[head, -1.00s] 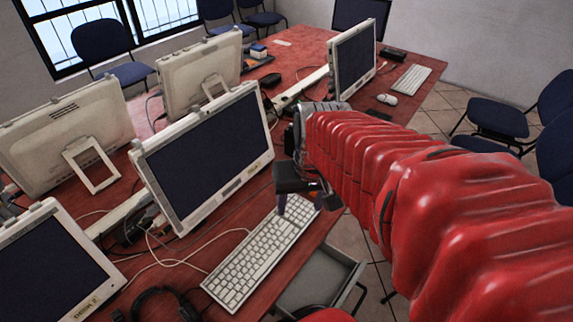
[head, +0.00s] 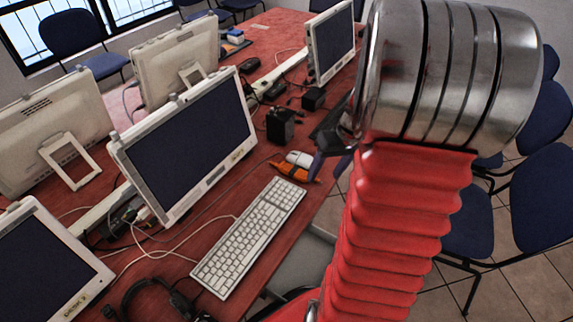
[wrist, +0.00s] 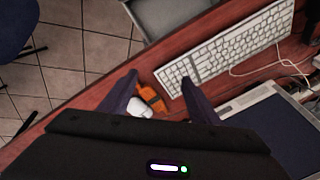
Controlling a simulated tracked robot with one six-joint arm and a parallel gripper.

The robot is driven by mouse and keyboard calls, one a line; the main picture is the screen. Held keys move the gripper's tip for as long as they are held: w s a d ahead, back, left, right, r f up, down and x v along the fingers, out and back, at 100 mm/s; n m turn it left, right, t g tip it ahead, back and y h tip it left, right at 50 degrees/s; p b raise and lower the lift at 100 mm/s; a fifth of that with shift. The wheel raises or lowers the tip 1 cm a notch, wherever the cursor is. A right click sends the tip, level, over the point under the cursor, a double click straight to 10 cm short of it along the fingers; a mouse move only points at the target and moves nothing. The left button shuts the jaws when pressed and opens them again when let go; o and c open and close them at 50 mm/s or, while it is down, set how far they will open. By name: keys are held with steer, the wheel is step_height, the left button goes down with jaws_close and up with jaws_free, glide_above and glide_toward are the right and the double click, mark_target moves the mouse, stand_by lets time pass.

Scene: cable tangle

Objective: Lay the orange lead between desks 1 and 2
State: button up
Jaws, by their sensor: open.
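A small orange thing (head: 291,171), which looks like the orange lead bundled up, lies on the red desk (head: 225,205) beside a white mouse (head: 299,158), right of the middle monitor. It also shows in the wrist view (wrist: 153,99), partly between my fingers in the picture. My gripper (wrist: 160,79) is open with two dark fingers and nothing visible in its grip. In the head view its dark fingers (head: 326,153) are near the mouse and the orange thing; their height above the desk is unclear. My arm hides part of the desk's right side.
A white keyboard (head: 249,238) lies in front of the middle monitor (head: 190,150). Black boxes (head: 281,125) stand behind the mouse. A headset (head: 160,300) and loose pale cables lie at the front left. Blue chairs (head: 470,225) stand on the tiled floor at right.

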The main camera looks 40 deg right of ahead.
steer(key=w+d+f+n+t, duration=0.1)
steer(key=w+d+n, duration=0.4)
steer(key=d+n, duration=0.1)
steer(key=shift+d+n+t, duration=0.25)
steer(key=shift+n+t, duration=0.15)
steer(key=shift+n, duration=0.5)
glide_above(318, 181)
step_height(318, 181, down, 8)
steer(key=shift+a+x, duration=0.2)
steer(key=shift+x, duration=2.35)
steer(key=shift+w, duration=0.1)
